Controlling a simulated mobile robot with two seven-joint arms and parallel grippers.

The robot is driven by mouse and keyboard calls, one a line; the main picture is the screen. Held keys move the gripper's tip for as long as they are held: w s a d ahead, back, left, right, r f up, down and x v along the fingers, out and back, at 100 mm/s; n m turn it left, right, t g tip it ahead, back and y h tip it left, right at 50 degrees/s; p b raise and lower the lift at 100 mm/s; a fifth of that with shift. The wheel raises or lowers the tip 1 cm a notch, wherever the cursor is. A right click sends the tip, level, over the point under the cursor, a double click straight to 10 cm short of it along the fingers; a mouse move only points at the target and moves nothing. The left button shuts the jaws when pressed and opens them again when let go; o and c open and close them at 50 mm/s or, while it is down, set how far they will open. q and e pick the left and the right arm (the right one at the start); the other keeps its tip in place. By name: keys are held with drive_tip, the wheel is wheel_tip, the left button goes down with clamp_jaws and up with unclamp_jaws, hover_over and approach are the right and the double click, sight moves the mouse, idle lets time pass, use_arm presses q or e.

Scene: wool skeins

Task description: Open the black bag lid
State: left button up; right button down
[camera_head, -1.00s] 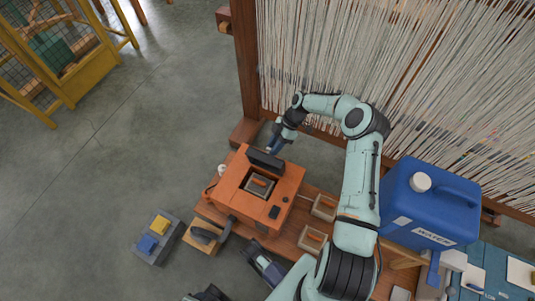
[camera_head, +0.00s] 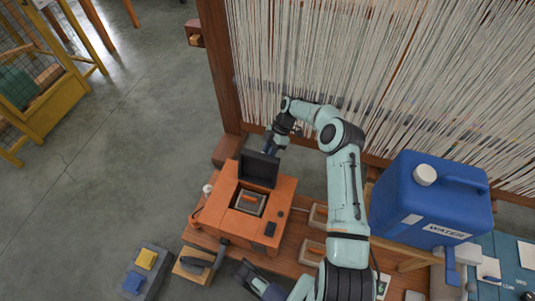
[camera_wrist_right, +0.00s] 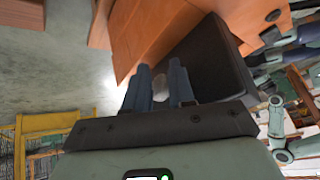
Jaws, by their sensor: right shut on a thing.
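The black lid (camera_head: 258,169) stands raised at the back edge of a boxy orange body (camera_head: 211,208); no soft bag shows. Its broad face shows in the head view, and an open square recess with a grey-rimmed tray (camera_head: 249,203) lies in front of it. My right gripper (camera_head: 267,149) is behind the lid, at its back side. In the right wrist view, my right gripper (camera_wrist_right: 160,90) is shut on a small greyish piece beside the lid (camera_wrist_right: 208,62), probably its handle; the fingers partly hide the contact.
A loom (camera_head: 215,70) with pale threads stands close behind the arm. A blue water can (camera_head: 430,205) stands to the right. A grey holder with yellow and blue blocks (camera_head: 140,272) and a dark tool (camera_head: 198,262) lie front left. Open floor is at left.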

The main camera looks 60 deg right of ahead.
use_arm(q)
drive_tip(key=shift+f, duration=0.1)
use_arm(e)
drive_tip(key=shift+w+a+f, duration=0.25)
drive_tip(key=shift+w+a, duration=0.3)
drive_tip(key=c, duration=0.9)
unclamp_jaws()
drive_tip(key=shift+w+f, duration=0.1)
drive_tip(key=shift+o, duration=0.6)
drive_tip(key=shift+w+f, duration=0.1)
drive_tip(key=shift+w, duration=0.05)
drive_tip(key=shift+s, duration=0.2)
use_arm(q)
drive_tip(key=shift+w, duration=0.1)
use_arm(e)
drive_tip(key=shift+d, duration=0.15)
use_arm(q)
drive_tip(key=shift+w+d+r+t+p, duration=0.15)
drive_tip(key=shift+w+r+t+p, duration=0.15)
drive_tip(key=shift+w+r+p, duration=0.35)
use_arm(e)
drive_tip(key=v, duration=1.4)
